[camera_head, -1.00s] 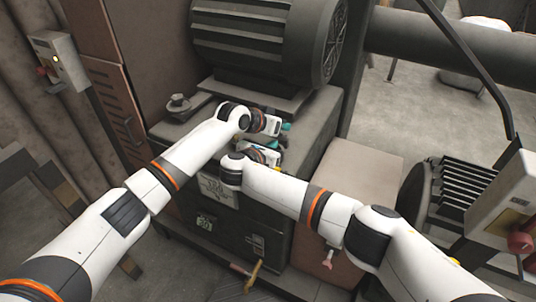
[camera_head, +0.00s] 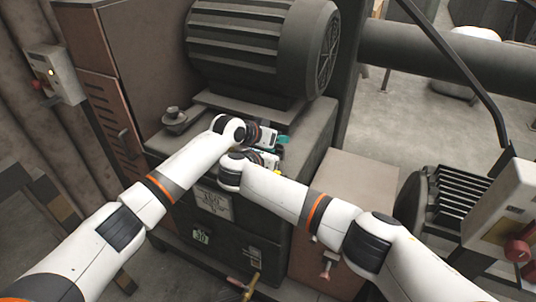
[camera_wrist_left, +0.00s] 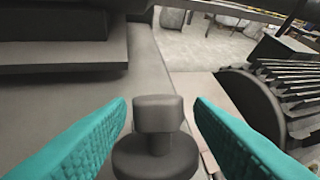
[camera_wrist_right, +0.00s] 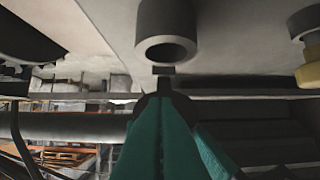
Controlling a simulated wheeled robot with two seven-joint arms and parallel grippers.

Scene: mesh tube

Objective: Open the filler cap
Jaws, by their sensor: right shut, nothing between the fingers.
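A dark stepped round knob (camera_wrist_left: 157,135), which looks like the filler cap, stands upright on the grey top of the machine in the left wrist view. My left gripper (camera_wrist_left: 160,106) is open, with one teal finger on each side of the knob and a gap on both sides. In the head view my left gripper (camera_head: 280,140) hides this spot. My right gripper (camera_head: 277,153) is just below it, near the front edge of the machine top. In the right wrist view my right gripper (camera_wrist_right: 163,100) is shut and empty, just below a hollow grey cylinder (camera_wrist_right: 166,38).
A large ribbed motor (camera_head: 250,50) stands behind the grippers. A similar stepped knob (camera_head: 175,119) is on the left of the machine top. A brown box (camera_head: 358,177) stands to the right. A yellow-handled valve (camera_head: 252,284) sticks out low in front.

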